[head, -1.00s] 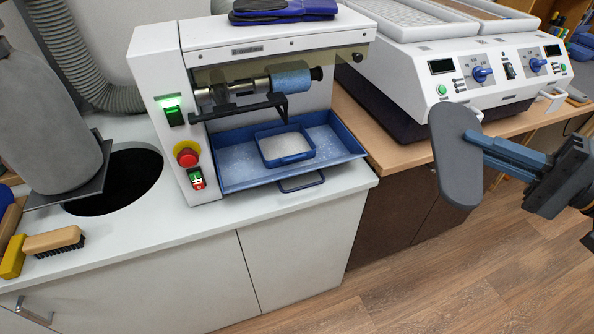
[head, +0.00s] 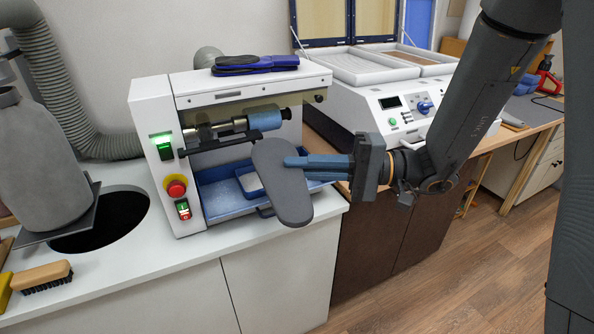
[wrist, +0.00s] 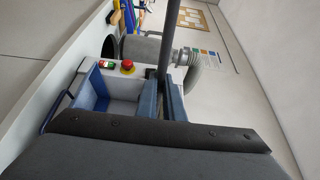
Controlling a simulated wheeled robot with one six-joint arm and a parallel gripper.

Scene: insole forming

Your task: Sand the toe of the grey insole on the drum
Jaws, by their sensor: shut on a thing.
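The grey insole (head: 283,195) is in my gripper (head: 288,162), whose blue fingers are shut on its upper part from the right. The insole hangs in front of the sanding machine (head: 155,125), its broader end up and its other end pointing down. In the head view it stands below and in front of the blue drum (head: 268,119), with no visible contact. In the wrist view the insole (wrist: 165,42) shows nearly edge-on as a dark strip between the fingers (wrist: 162,103). The machine's switch (head: 162,141) glows green.
A blue tray (head: 213,203) lies under the drum, partly hidden by the insole. A dark bar (head: 220,146) crosses in front of the drum shaft. Blue-and-black insoles (head: 255,65) lie on the machine. A heater unit (head: 395,105) stands to the right; a brush (head: 42,275) lies left.

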